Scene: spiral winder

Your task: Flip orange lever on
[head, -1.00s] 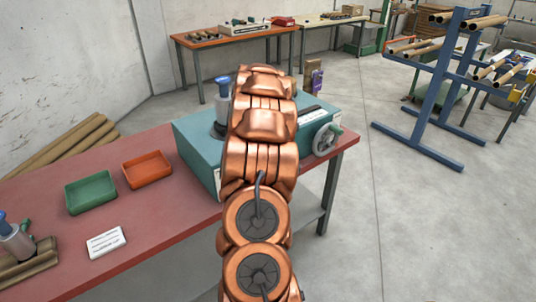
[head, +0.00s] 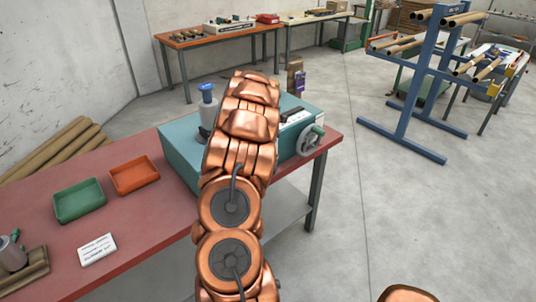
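The teal machine box (head: 181,153) sits on the red bench, partly hidden behind my copper arm. A blue-topped metal cylinder (head: 207,105) stands on its top, left of my arm. A grey handwheel (head: 309,142) with a green handle is on its right side. A white panel strip (head: 296,117) with dark parts lies on its top near the right edge. I cannot make out an orange lever; my arm covers the middle of the box. My gripper is not visible.
The red bench (head: 120,220) holds a green tray (head: 79,201), an orange tray (head: 134,174) and a white label card (head: 97,249). A blue rack (head: 411,88) with tubes stands at the right. The floor between bench and rack is clear.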

